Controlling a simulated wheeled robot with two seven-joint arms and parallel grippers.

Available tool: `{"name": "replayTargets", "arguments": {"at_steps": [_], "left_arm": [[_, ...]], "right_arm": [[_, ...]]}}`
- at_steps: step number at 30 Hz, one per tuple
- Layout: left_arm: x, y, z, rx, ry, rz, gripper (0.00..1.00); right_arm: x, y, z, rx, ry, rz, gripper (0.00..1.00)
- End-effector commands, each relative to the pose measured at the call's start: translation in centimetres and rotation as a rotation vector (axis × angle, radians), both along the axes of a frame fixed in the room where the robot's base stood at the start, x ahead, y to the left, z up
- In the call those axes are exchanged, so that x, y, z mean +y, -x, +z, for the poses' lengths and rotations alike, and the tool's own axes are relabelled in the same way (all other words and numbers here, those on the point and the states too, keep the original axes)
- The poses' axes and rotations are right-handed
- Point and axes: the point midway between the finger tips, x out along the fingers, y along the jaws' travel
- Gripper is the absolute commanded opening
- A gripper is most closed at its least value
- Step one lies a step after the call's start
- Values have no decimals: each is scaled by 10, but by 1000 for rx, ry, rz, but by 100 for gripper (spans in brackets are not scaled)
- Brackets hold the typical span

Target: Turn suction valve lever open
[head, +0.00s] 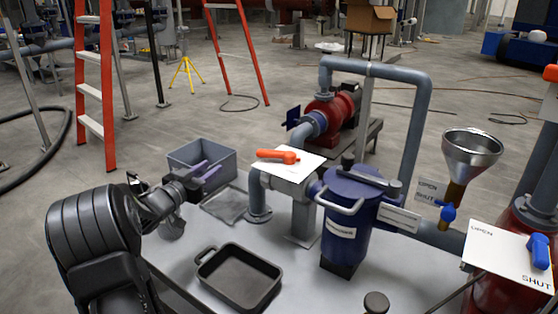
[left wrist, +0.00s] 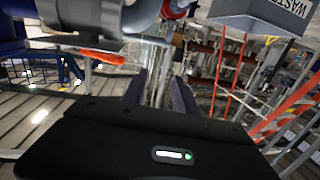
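An orange valve lever (head: 278,156) lies over a white plate (head: 300,168) on the grey pipe left of the blue filter vessel (head: 345,222); the plate's wording is not readable. The lever also shows at the upper left of the left wrist view (left wrist: 100,57). My left gripper (head: 213,173) is to the left of the lever, apart from it, over the side of the grey bin. Its two purple fingers are spread with nothing between them, as the left wrist view (left wrist: 160,92) shows. My right gripper is not in view.
A grey bin (head: 222,157) and black tray (head: 240,278) are near my left arm. A blue lever (head: 540,250) sits on an OPEN/SHUT plate (head: 500,262) at right. A funnel (head: 471,152) stands above a small blue-handled valve (head: 448,213). Tall grey piping (head: 420,110) rises behind.

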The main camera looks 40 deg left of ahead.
Motion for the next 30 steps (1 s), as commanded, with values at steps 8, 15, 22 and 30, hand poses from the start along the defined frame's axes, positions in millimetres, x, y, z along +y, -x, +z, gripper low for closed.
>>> {"name": "replayTargets", "arguments": {"at_steps": [8,15,22,30], "left_arm": [[-121,-64,67,-126,74,-167,11],[-216,-49,79,-235,206,-7,0],[-185,8,9,-69,92,302,0],[-180,9,10,-46,10,317,0]], "right_arm": [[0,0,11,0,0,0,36],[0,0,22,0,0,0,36],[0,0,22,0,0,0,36],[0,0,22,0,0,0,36]]}}
